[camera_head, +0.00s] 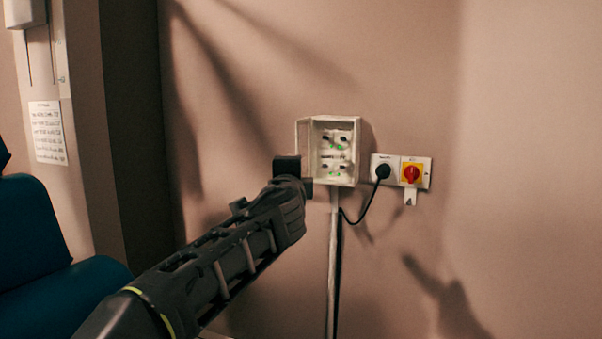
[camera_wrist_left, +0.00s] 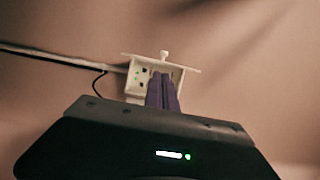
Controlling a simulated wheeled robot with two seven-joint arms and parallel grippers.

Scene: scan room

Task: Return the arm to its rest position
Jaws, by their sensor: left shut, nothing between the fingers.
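My left arm comes in from the lower left in the head view. Its gripper (camera_head: 292,168) is raised near the wall, in front of and just left of the open white wall box (camera_head: 334,150). In the left wrist view the gripper's fingers (camera_wrist_left: 162,90) are shut together with nothing between them. They point toward the white box (camera_wrist_left: 138,76), overlapping part of it in the picture; I cannot tell the exact gap. My right gripper is not in view.
Right of the box, a wall plate holds a black plug (camera_head: 383,171) and a red-and-yellow rotary switch (camera_head: 411,173). A black cable and a pale conduit (camera_head: 333,260) run below. A teal chair (camera_head: 35,240) stands at left by a pillar. The wall at far right is bare.

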